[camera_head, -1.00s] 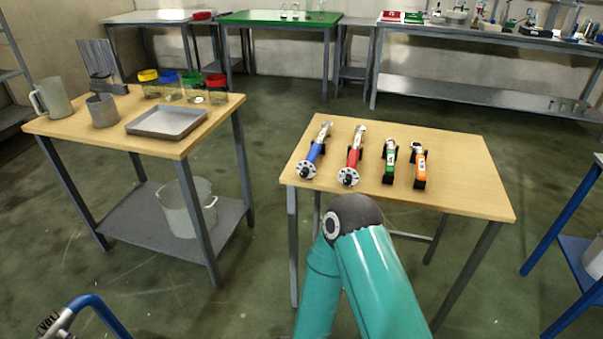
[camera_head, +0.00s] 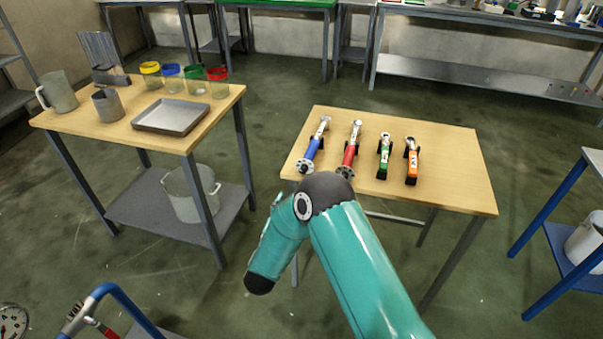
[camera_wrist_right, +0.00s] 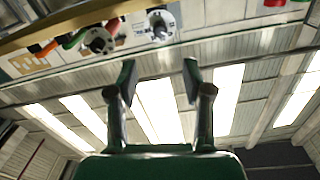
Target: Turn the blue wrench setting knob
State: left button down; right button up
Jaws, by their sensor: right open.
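The blue wrench (camera_head: 311,150) lies leftmost in a row of wrenches on the right wooden table, with its round setting knob (camera_head: 304,167) toward the near edge. My right arm's elbow stands in front of the table, close below that knob in the picture. My right gripper (camera_wrist_right: 160,82) shows in the right wrist view, its two fingers apart with nothing between them. At the top of that view are two round pale knobs; the right one (camera_wrist_right: 161,27) looks like the blue wrench's, apart from the fingers. The head view does not show the right gripper. My left gripper is in neither view.
A red wrench (camera_head: 351,150), a green wrench (camera_head: 384,155) and an orange wrench (camera_head: 411,160) lie beside the blue one. The right table (camera_head: 455,170) is bare on its right side. The left table (camera_head: 110,130) holds a tray, jars and cups.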

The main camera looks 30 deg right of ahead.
aim_at(303, 169)
jog(key=p+x, duration=0.1)
jog(key=x, duration=1.1)
jog(key=shift+w, duration=0.15)
jog(key=shift+d, duration=0.1)
